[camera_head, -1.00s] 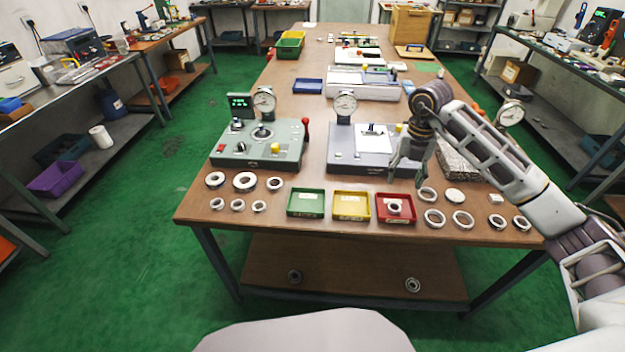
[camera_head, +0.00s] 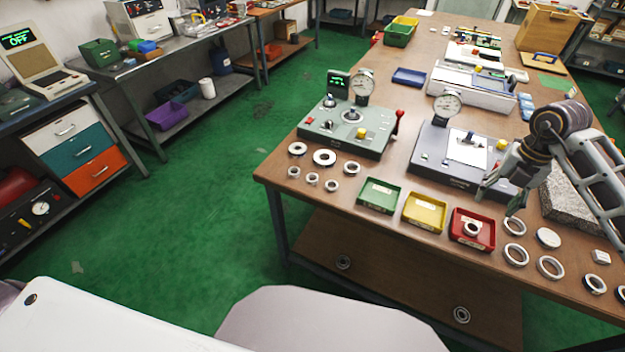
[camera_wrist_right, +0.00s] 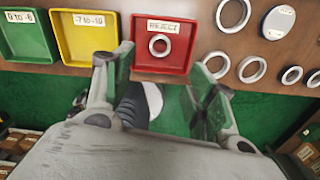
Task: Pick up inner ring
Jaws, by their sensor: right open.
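Several metal rings lie on the wooden table. Small rings, including one small ring (camera_head: 312,178), lie in a front row at the left, with larger rings such as a large ring (camera_head: 324,157) behind them. One ring (camera_head: 472,228) sits in the red tray (camera_head: 487,243), labelled REJECT in the wrist view (camera_wrist_right: 178,62). More rings, such as a right-hand ring (camera_head: 550,267), lie right of the tray. I cannot tell which is the inner ring. My right gripper (camera_head: 499,198) is open and empty above the table, near the red tray; its fingers also show in the wrist view (camera_wrist_right: 160,75). My left gripper is out of view.
A green tray (camera_head: 379,195) and a yellow tray (camera_head: 425,212) stand left of the red one. Behind them are a green gauge fixture (camera_head: 345,130) and a grey one (camera_head: 440,170). A stone block (camera_head: 570,200) is at right. Floor left of the table is clear.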

